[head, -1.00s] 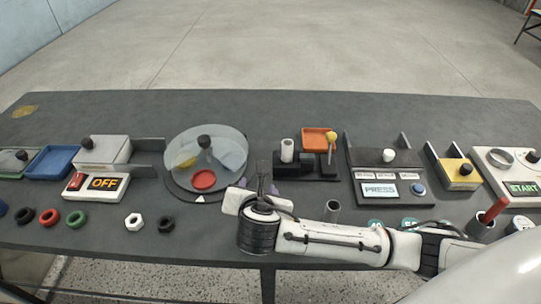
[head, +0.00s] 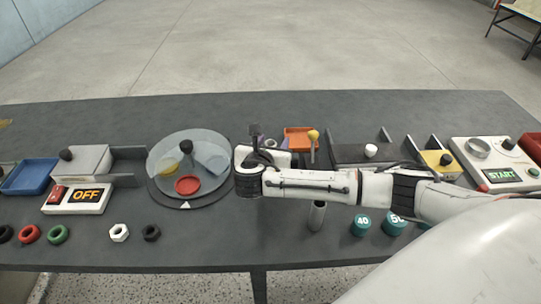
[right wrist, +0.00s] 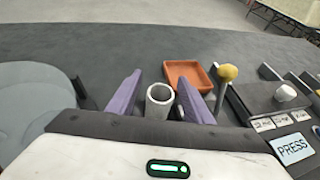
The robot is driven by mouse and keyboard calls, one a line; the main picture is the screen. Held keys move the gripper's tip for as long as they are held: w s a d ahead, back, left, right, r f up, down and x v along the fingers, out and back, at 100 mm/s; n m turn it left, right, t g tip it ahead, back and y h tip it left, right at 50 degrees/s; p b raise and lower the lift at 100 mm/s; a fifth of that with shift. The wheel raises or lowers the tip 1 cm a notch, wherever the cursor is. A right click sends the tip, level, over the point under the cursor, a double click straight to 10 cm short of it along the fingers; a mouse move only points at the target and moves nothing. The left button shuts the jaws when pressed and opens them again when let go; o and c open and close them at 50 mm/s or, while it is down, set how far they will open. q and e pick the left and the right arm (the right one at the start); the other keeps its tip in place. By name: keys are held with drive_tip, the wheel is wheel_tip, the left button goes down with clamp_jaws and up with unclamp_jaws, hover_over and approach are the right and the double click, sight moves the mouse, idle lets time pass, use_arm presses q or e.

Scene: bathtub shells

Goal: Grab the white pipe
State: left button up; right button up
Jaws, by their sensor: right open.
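The white pipe (right wrist: 160,98) stands upright in the right wrist view, its open top facing the camera. My right gripper (right wrist: 158,92) is open, with one purple finger on each side of the pipe. The gaps between the fingers and the pipe look small, and I cannot tell whether either finger touches it. In the head view my right gripper (head: 258,138) is over the middle of the table, and its wrist hides most or all of the pipe. My left gripper is not in view.
An orange tray (right wrist: 188,76) and a yellow-knobbed lever (right wrist: 227,75) stand close to the right gripper. The glass-topped round turntable (head: 190,163) is to its left. A grey cylinder (head: 317,216) and green weights (head: 361,225) lie in front of the arm. The table's back strip (head: 200,112) is clear.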

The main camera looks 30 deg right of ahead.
drive_tip(key=shift+w+d+f, duration=0.2)
drive_tip(key=shift+w+d, duration=0.1)
drive_tip(key=shift+d, duration=0.05)
drive_tip(key=shift+c, duration=0.3)
drive_tip(key=c, duration=1.1)
drive_tip(key=shift+o, duration=0.2)
drive_tip(key=shift+r, duration=0.1)
